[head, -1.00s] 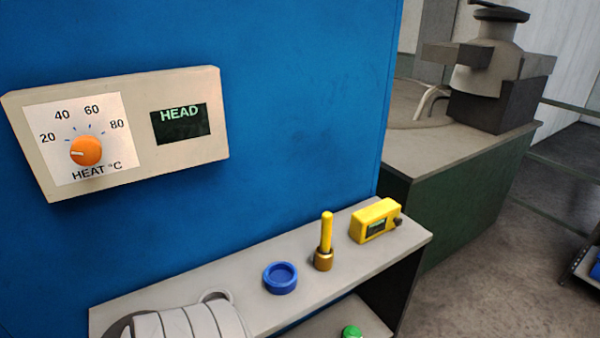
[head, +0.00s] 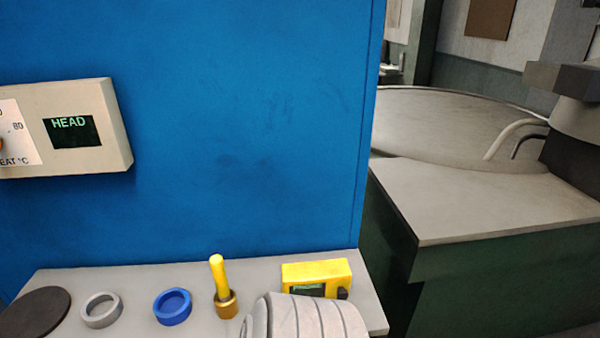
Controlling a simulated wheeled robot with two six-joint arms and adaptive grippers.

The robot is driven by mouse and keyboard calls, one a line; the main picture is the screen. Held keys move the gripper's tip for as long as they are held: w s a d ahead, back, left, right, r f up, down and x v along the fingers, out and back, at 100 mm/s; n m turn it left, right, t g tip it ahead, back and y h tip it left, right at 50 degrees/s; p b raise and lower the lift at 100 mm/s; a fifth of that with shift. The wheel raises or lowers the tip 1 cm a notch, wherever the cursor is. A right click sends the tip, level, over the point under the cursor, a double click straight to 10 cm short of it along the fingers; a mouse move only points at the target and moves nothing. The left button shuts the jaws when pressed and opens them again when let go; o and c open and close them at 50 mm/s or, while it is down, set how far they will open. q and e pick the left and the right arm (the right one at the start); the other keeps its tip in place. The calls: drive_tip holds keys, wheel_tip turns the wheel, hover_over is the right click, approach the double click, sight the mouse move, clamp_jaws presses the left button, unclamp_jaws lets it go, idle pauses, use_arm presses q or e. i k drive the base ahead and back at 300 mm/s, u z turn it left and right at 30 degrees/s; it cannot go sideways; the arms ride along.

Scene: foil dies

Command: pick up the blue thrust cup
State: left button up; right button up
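The blue thrust cup (head: 172,307) is a short round blue cup with a raised rim. It sits on the grey shelf (head: 120,276) below the blue cabinet wall, between a grey ring-shaped cup (head: 101,310) and a brass-based yellow stick (head: 222,290). A pale, ribbed sleeve-like part, probably of my arm, shows at the bottom edge to the right of the cup. It stands apart from the cup. No gripper fingers of mine show in the head view.
A yellow box with a small display (head: 315,274) stands at the shelf's right, partly behind the ribbed part. A dark round disc (head: 36,312) lies at the left end. A control panel (head: 112,130) juts from the blue wall (head: 240,130). A green-sided bench (head: 490,205) stands at the right.

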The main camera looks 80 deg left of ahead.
sight(172, 306)
drive_tip(key=i, duration=1.25)
drive_tip(key=u, duration=3.65)
drive_tip(key=i, duration=0.5)
drive_tip(key=z, duration=0.05)
